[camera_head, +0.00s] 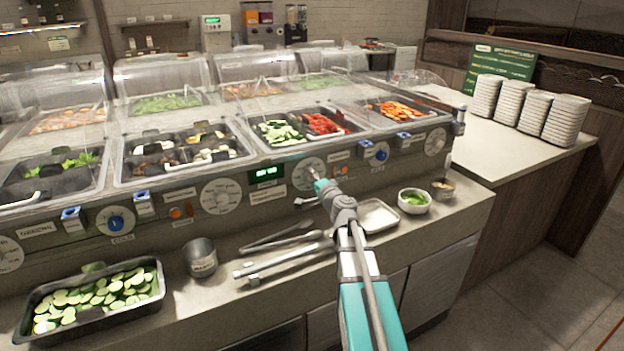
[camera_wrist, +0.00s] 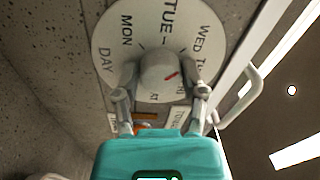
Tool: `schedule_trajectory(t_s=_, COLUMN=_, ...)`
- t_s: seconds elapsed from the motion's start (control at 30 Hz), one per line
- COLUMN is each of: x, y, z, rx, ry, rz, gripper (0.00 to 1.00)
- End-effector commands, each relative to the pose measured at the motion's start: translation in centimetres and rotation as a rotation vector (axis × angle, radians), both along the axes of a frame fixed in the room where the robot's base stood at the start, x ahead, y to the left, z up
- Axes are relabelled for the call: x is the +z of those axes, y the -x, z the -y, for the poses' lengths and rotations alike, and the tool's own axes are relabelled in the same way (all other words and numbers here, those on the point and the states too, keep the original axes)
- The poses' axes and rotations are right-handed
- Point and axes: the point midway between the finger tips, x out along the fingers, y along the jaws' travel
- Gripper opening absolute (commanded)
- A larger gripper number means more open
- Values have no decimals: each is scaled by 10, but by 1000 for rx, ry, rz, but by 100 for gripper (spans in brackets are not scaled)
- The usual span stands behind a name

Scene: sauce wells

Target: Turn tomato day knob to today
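The tomato day knob (camera_wrist: 160,72) is a grey round knob at the middle of a white dial with day names (camera_wrist: 112,50). MON, TUE and WED are readable, with TUE at the top; lower labels are partly hidden. In the head view the dial (camera_head: 303,170) is on the counter front below the red tomatoes (camera_head: 322,124), partly covered by my gripper (camera_head: 318,180).
A small green display (camera_head: 267,171) is left of the dial; its text is not clear. Another white dial (camera_head: 221,196) is further left, and one (camera_head: 435,141) is at the right. Tongs (camera_head: 275,240), a metal tray (camera_head: 378,214) and a bowl of greens (camera_head: 414,201) lie on the ledge below.

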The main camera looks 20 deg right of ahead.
Motion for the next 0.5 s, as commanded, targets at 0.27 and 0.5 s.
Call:
schedule_trajectory(t_s=0.27, x=0, y=0, z=0, rx=1, ry=1, rz=0, gripper=84)
schedule_trajectory(t_s=0.5, x=0, y=1, z=-1, rx=1, ry=3, rz=0, gripper=84)
